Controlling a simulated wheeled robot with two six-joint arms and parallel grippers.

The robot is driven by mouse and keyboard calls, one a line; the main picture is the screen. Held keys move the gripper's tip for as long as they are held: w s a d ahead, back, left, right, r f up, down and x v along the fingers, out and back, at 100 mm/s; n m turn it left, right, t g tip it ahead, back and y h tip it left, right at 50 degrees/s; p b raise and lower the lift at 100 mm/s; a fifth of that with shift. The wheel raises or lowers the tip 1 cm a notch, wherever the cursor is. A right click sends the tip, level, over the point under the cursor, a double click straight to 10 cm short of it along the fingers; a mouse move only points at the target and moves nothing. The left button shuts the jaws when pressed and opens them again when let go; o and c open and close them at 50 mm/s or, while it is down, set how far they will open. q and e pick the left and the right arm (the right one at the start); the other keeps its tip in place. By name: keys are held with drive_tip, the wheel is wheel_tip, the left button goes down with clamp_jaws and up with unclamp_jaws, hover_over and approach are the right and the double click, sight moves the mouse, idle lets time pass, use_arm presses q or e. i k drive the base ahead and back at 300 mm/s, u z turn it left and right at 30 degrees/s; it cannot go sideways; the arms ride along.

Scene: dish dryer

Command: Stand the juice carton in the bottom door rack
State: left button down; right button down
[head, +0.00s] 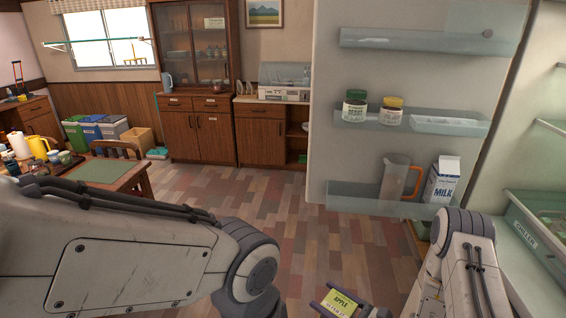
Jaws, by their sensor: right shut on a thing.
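The juice carton (341,301), with a yellow-green label reading APPLE, shows at the bottom edge of the head view. My right gripper (348,307) is shut on it; the lower part of the carton and most of the gripper are cut off by the frame. The bottom door rack (350,197) is a clear shelf on the open fridge door, above and beyond the carton. In it stand a clear pitcher (394,178) with an orange handle and a white milk carton (442,182). My left arm crosses the lower left, but its gripper is out of view.
The bottom rack has bare room left of the pitcher. The middle rack (472,126) holds two jars (355,106) and a clear tray; the top rack (400,40) looks empty. The fridge interior with a chiller drawer (522,232) is at right. A table (105,171) stands far left.

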sight(342, 205)
drive_tip(key=i, duration=0.9)
drive_tip(key=z, duration=0.1)
